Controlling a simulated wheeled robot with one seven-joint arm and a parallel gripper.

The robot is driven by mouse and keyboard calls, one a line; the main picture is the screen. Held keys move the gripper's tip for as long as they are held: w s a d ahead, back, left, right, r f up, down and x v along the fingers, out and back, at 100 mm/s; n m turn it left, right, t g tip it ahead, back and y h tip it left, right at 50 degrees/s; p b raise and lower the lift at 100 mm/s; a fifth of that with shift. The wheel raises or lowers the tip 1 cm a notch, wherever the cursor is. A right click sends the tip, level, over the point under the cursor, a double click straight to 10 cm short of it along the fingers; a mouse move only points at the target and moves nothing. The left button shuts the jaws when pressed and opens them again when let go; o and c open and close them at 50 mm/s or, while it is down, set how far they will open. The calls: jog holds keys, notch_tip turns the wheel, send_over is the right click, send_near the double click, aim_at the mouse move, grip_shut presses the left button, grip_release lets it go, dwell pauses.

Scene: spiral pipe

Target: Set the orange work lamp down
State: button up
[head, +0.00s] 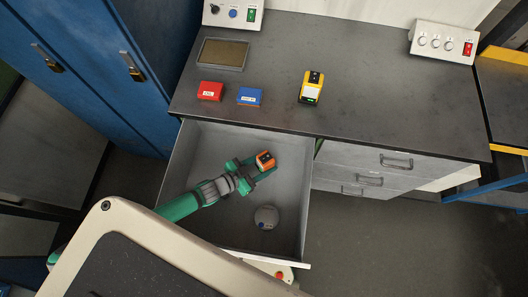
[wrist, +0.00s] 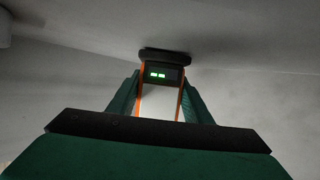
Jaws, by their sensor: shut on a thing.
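The orange work lamp (head: 265,159) is a small orange block with a dark top, over the open grey drawer (head: 188,165) in the head view. My gripper (head: 255,168) is shut on it, with green fingers on either side. In the wrist view the lamp (wrist: 161,74) sits between the fingertips, with orange sides, a dark end and two green lit marks. Pale grey drawer surfaces surround it there. I cannot tell whether the lamp touches the drawer floor.
A grey round object (head: 266,217) lies in the drawer near its front. On the worktop (head: 380,110) stand a yellow device (head: 311,87), a red box (head: 210,91), a blue box (head: 249,96) and a dark tray (head: 223,54). Closed drawers (head: 365,170) are to the right.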

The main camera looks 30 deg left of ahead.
aim_at(260, 167)
jog(key=shift+f, duration=0.1)
jog(key=o, duration=1.3)
jog(key=shift+s+a+r, duration=0.25)
jog(key=shift+s+a, duration=0.05)
jog(key=shift+s, duration=0.05)
jog(key=v, duration=0.5)
jog(key=shift+s+a, duration=0.1)
jog(key=shift+s, duration=0.1)
jog(key=shift+s+r, duration=0.25)
jog(key=shift+s, duration=0.15)
jog(key=shift+s+a, duration=0.1)
jog(key=shift+s, duration=0.05)
jog(key=shift+a+r, duration=0.1)
jog(key=shift+a, duration=0.05)
